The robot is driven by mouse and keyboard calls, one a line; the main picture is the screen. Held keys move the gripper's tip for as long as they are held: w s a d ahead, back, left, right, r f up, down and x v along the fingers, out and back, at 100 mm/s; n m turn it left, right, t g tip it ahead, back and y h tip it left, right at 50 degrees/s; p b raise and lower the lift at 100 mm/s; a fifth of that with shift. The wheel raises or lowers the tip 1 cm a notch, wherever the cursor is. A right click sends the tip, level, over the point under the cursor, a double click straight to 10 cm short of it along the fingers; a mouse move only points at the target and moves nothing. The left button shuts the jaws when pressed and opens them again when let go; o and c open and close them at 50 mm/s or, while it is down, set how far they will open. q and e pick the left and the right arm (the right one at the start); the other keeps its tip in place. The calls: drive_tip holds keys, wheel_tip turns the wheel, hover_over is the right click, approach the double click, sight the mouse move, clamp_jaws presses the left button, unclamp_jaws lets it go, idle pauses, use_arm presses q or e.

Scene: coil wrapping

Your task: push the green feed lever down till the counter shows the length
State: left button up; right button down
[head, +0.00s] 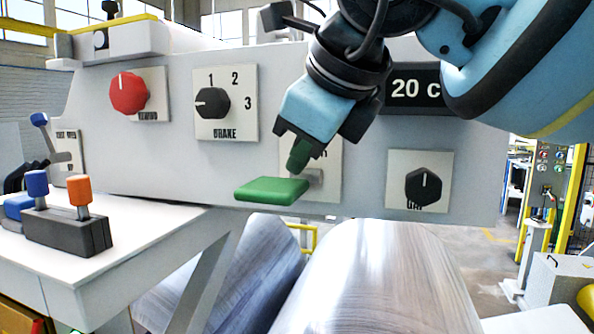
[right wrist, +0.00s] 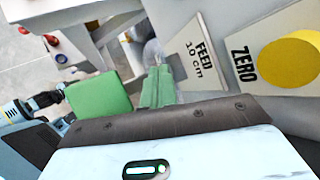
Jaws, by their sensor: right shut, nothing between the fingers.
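The green feed lever (head: 271,191) sticks out from the machine front as a flat paddle, and it also shows in the right wrist view (right wrist: 98,96). My right gripper (head: 299,160) is shut and empty, pointing down just above the lever's rear right end by its stem. In the right wrist view its green fingertips (right wrist: 157,87) lie together beside the paddle; I cannot tell if they touch it. The counter (head: 415,90) reads "20 c", its right part hidden by my arm. The feed label (right wrist: 202,62) reads "FEED 10 cm".
A red knob (head: 129,93), a brake dial (head: 211,103) and a black knob (head: 423,186) sit on the panel. A yellow zero button (right wrist: 290,60) is near my right gripper. Large shiny rolls (head: 380,280) lie below. A switch box (head: 70,232) stands on the left table.

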drive_tip(key=shift+r, duration=1)
drive_tip(key=r, duration=0.5)
drive_tip(key=shift+w, duration=0.2)
drive_tip(key=shift+f, duration=0.1)
idle(0.4)
